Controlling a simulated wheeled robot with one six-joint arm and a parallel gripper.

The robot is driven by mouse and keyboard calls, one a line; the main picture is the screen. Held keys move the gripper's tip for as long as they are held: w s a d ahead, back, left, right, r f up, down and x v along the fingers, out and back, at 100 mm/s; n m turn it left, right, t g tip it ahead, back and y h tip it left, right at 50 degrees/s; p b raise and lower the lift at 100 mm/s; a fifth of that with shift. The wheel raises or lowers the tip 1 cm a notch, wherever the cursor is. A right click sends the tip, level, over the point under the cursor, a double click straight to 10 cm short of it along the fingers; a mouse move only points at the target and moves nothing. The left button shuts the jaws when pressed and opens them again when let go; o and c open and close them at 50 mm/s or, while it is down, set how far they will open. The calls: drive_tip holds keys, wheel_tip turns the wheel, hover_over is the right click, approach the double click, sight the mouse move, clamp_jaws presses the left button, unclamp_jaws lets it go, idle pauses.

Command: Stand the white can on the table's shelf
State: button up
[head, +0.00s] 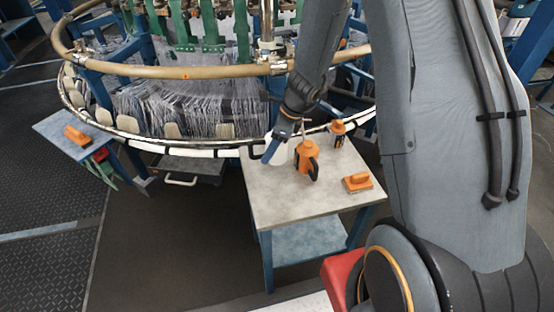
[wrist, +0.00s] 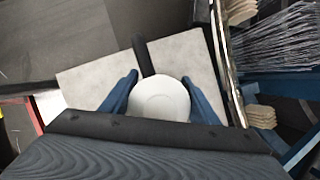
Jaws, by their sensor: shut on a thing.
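The white can (head: 278,152) is at the back left corner of the grey-topped table (head: 270,195) in the head view. My gripper (head: 271,150) is shut on it, with a blue finger in front of part of it. In the wrist view the can's round white top (wrist: 160,100) sits between the two blue fingers of my gripper (wrist: 162,97). I cannot tell whether the can's base touches the tabletop. The table's blue lower shelf (head: 305,240) shows below the top, and its visible part is bare.
An orange can with a spout (head: 306,158), a smaller orange and black container (head: 338,133) and an orange brush (head: 357,182) stand on the tabletop. The loom's ring (head: 190,148) passes close behind the table. A blue side table (head: 75,132) is at the left.

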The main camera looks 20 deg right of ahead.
drive_tip(key=shift+f, duration=2.7)
drive_tip(key=shift+f, duration=0.1)
drive_tip(key=o, duration=1.2)
drive_tip(key=shift+o, duration=0.2)
